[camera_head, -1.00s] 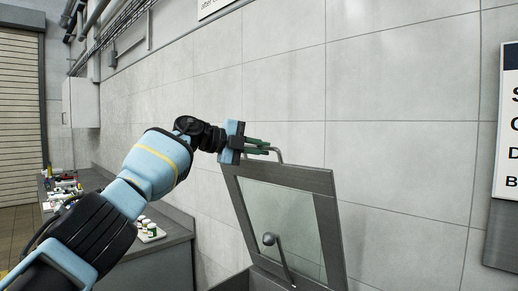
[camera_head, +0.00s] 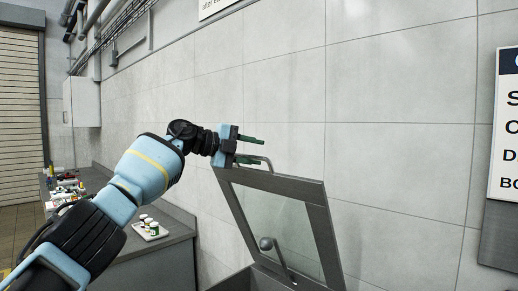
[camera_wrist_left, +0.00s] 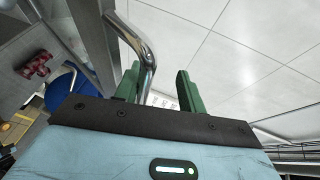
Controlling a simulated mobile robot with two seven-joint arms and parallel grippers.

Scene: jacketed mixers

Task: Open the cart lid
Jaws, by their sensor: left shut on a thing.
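The cart lid (camera_head: 323,232) is a grey metal frame around a clear pane. It stands raised and tilted back towards the wall. Its bent metal handle (camera_head: 268,163) is on the top edge and shows large in the left wrist view (camera_wrist_left: 147,60). My left gripper (camera_head: 256,150) is at the handle, with its green fingers (camera_wrist_left: 160,88) on either side of the bar. The bar lies close to one finger. The lid's lower edge and the cart body are mostly out of view. My right gripper is not in view.
A round-knobbed lever (camera_head: 266,243) shows at the lid's pane. A grey counter (camera_head: 170,255) at the left holds a tray (camera_head: 152,232) of small bottles and other items. The tiled wall (camera_head: 400,90) is close behind the lid. A sign (camera_head: 507,130) hangs at the right.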

